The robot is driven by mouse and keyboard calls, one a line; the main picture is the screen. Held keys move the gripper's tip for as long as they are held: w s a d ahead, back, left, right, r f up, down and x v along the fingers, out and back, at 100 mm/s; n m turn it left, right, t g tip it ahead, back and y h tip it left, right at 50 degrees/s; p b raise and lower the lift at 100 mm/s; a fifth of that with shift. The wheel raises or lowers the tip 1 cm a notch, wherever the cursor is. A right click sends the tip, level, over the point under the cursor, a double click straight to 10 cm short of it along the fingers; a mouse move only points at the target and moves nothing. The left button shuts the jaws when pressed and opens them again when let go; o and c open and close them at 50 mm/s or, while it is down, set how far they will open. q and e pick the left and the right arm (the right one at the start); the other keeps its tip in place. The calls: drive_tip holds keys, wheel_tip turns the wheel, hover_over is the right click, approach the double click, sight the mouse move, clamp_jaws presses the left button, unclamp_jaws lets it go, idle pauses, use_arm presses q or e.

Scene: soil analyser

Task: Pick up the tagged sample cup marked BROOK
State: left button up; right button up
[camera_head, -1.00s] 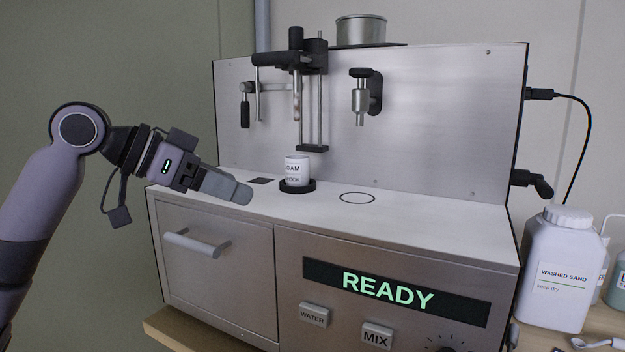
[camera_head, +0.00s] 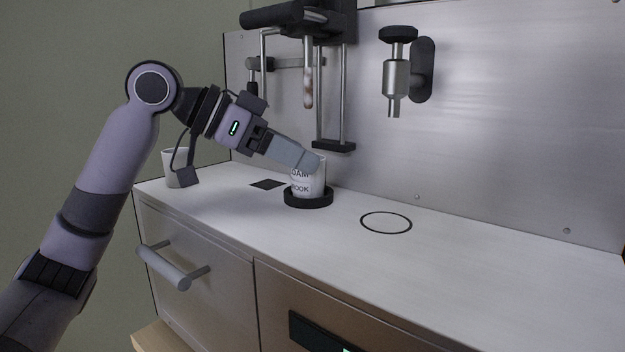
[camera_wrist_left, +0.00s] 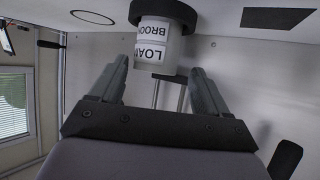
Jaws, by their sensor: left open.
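The white sample cup (camera_head: 308,184) stands upright in a black ring holder (camera_head: 308,200) on the analyser's white top. Its black lettering is partly covered in the head view; the left wrist view shows the cup (camera_wrist_left: 153,50) upside down with "LOAM" and "BROOK" readable. My left gripper (camera_head: 312,165) is at the cup's upper part, its fingers covering part of the cup in the head view. In the wrist view the open fingers (camera_wrist_left: 160,72) stand apart on either side of the cup, with gaps visible. My right gripper is not in view.
Close behind the cup stands a frame with a hanging probe (camera_head: 308,88). A metal nozzle (camera_head: 396,78) is to the right, above a black circle (camera_head: 386,222) marked on the clear top. Another pale cup (camera_head: 176,168) stands at the left, partly behind my arm. A drawer handle (camera_head: 165,268) sticks out below.

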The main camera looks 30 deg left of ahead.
sight(320, 167)
use_arm(q)
drive_tip(key=x, duration=0.5)
drive_tip(key=shift+s+d+f, duration=0.1)
drive_tip(key=shift+s+d, duration=0.1)
drive_tip(key=shift+s, duration=0.1)
drive_tip(key=c, duration=1.1)
drive_tip(key=shift+s+a, duration=0.1)
